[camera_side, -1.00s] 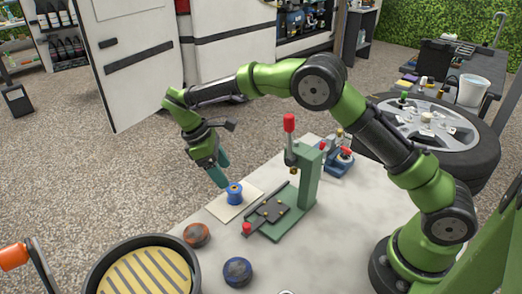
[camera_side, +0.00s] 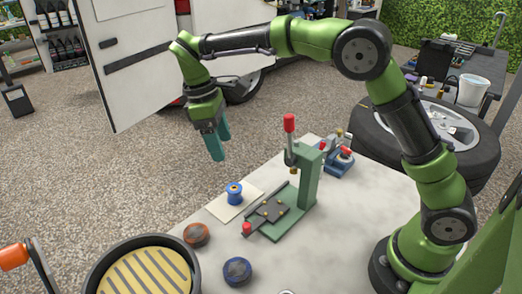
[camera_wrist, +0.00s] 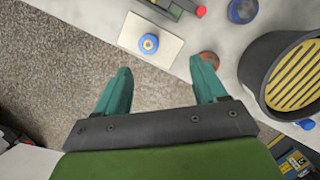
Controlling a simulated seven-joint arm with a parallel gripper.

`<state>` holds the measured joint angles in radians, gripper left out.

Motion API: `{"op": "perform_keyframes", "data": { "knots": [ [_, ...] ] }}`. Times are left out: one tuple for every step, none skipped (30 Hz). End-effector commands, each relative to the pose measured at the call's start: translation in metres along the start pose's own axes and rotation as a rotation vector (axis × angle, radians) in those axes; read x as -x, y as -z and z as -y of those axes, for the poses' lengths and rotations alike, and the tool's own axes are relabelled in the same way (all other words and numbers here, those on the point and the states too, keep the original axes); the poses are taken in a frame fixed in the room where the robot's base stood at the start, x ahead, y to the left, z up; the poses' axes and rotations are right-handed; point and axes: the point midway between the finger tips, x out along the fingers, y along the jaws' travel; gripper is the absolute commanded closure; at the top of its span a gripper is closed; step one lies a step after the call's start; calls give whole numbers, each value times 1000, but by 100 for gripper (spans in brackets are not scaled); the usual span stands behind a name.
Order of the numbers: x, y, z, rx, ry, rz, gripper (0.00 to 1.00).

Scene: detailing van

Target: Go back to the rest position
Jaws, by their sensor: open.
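My gripper (camera_side: 221,146) is open and empty, with teal fingers pointing down. It hangs in the air above the ground past the worktable's left edge, clear of everything. In the wrist view its two fingers (camera_wrist: 160,85) are spread apart with nothing between them. A blue spool-like piece (camera_side: 235,194) stands on a pale square plate (camera_side: 224,211) on the table, below and to the right of the fingers. The blue piece also shows in the wrist view (camera_wrist: 149,43), beyond the fingertips.
A green press (camera_side: 307,180) with a red knob stands on the worktable (camera_side: 330,240). An orange-topped puck (camera_side: 196,235), a blue-rimmed puck (camera_side: 237,271) and a black bucket with a yellow slotted grate (camera_side: 150,275) are nearer. A wheel (camera_side: 460,150) lies behind my arm.

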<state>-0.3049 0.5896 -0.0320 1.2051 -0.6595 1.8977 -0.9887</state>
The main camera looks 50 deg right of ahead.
Motion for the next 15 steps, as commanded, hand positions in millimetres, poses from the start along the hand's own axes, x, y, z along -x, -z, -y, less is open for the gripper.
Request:
{"op": "perform_keyframes", "data": {
  "knots": [
    [16, -18, 6, -38, 11, -53, 29],
    [23, -26, 9, -64, 18, -83, 29],
    [31, -39, 13, -101, 26, -122, 29],
    [36, -48, 16, -129, 32, -151, 29],
    [41, -57, 18, -158, 36, -182, 29],
    [46, -70, 21, -197, 42, -223, 29],
    [48, -79, 23, -229, 45, -253, 29],
    [51, -89, 25, -262, 49, -284, 29],
    [53, -101, 28, -306, 55, -324, 29],
    [54, -110, 31, -338, 60, -354, 29],
    [54, -118, 33, -370, 65, -383, 29],
    [54, -128, 37, -411, 72, -419, 29],
    [54, -134, 39, -439, 77, -444, 29],
    [53, -141, 41, -468, 82, -469, 29],
    [52, -150, 45, -506, 90, -502, 29]
  ]
}}
